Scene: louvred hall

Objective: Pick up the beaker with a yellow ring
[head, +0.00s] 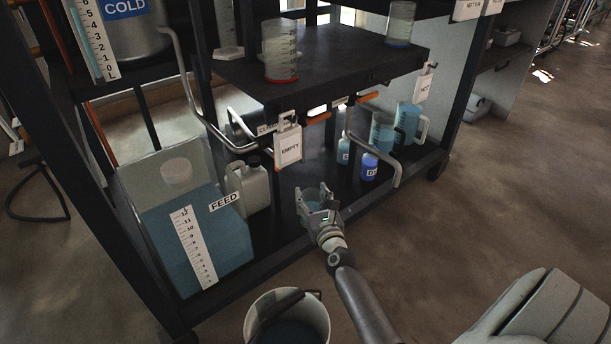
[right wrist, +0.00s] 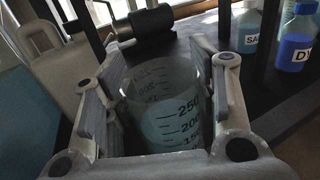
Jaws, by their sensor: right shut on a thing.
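My right gripper (head: 318,208) is shut on a clear beaker (head: 312,197) over the lower shelf. In the right wrist view the same beaker (right wrist: 168,105) stands between the two fingers of the gripper (right wrist: 170,90). It has dark volume marks and pale blue liquid inside. Its base is hidden, so I cannot see a yellow ring on it, nor tell whether it touches the shelf. A beaker with a red ring (head: 281,50) and one with a blue ring (head: 400,22) stand on the upper shelf. My left gripper is not in view.
A FEED tank (head: 185,220) and a white jug (head: 248,185) stand left of the gripper on the lower shelf (head: 290,235). A DYE-like blue bottle (head: 369,168) and blue-filled pitchers (head: 408,122) stand right. A bucket (head: 287,318) is on the floor in front.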

